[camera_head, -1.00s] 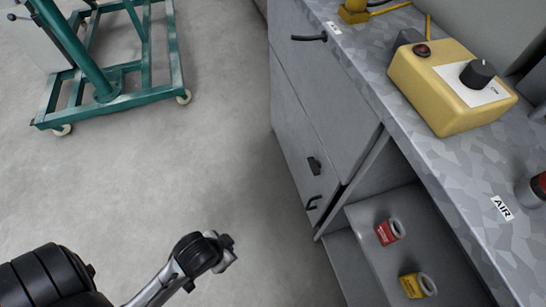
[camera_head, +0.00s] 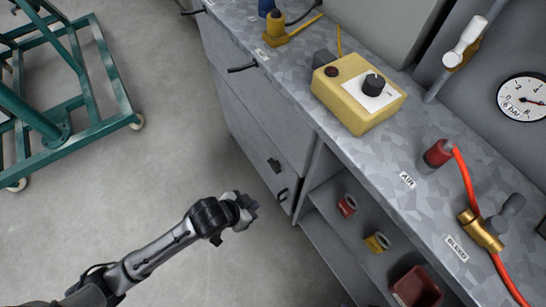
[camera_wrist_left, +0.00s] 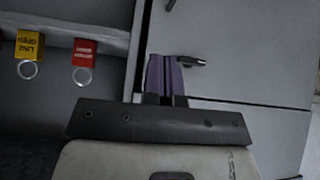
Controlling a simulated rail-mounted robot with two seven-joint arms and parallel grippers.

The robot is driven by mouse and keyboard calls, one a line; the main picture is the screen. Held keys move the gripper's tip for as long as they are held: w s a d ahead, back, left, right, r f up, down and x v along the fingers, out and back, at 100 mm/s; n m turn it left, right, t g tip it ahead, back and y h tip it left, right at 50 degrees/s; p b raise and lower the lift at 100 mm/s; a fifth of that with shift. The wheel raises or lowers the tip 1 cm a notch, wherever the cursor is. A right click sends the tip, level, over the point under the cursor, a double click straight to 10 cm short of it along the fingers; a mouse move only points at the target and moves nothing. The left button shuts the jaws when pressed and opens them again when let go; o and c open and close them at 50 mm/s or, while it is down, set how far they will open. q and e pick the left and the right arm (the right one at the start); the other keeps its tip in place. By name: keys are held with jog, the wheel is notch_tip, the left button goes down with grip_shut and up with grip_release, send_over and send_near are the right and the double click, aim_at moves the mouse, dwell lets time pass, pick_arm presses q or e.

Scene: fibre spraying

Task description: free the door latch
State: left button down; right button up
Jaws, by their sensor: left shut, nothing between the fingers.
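The black door latch (camera_head: 274,165) sits on the grey cabinet door (camera_head: 250,143), with a dark handle (camera_head: 282,195) below it. My left gripper (camera_head: 249,204) is in front of the door, short of the latch and handle in this view. In the left wrist view its purple fingers (camera_wrist_left: 167,60) are together with nothing between them. A dark, knob-like part that looks like the latch (camera_wrist_left: 193,62) is just right of the fingertips. I cannot tell whether they touch it. My right gripper is not in view.
An open shelf beside the door holds a red tag (camera_head: 347,206), a yellow tag (camera_head: 377,242) and a dark red bin (camera_head: 416,288). The countertop carries a yellow control box (camera_head: 350,100) and a red hose (camera_head: 466,180). A green wheeled frame (camera_head: 95,85) stands left; floor between is clear.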

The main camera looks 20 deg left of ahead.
pick_arm(q)
jog(key=w+a+r+m+h+p, duration=0.1)
jog(key=w+a+r+p, duration=0.2)
jog(key=w+r+p, duration=0.2)
jog(key=w+r, duration=0.3)
jog(key=r, duration=0.1)
jog(key=shift+w, duration=0.15)
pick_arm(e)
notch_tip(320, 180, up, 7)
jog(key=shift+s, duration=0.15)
pick_arm(q)
jog(key=shift+d+f, duration=0.1)
jog(key=b, duration=0.6)
send_over(279, 169)
jog(key=s+a, duration=0.2)
jog(key=s, duration=0.1)
notch_tip(279, 169, down, 7)
jog(key=f, duration=0.1)
jog(key=f+b, duration=0.1)
jog(key=w+b, duration=0.1)
jog(key=shift+d+f, duration=0.3)
jog(key=shift+f, duration=0.1)
jog(key=shift+s+f, duration=0.15)
jog(key=shift+f, duration=0.3)
jog(key=shift+f+b, duration=0.1)
jog(key=shift+b, duration=0.25)
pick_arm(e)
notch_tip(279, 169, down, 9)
